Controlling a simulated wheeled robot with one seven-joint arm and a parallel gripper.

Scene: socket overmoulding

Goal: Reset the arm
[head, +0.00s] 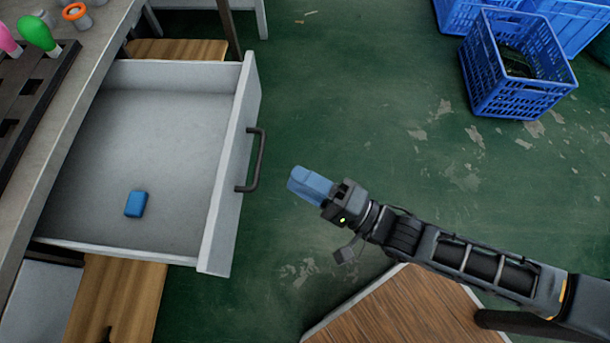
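My gripper (296,184) is in the head view, over the green floor to the right of the open drawer's handle. Its blue end parts lie close together and point up and left. At this angle I cannot tell whether they are open or shut, and I see no separate object clearly between them. My dark arm reaches in from the lower right.
An open grey drawer (180,175) with a dark handle (257,160) holds a small blue block (136,204). A workbench (85,60) is at left. Blue crates (515,85) stand at upper right. A wooden board (405,310) lies below my arm. Floor between is clear.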

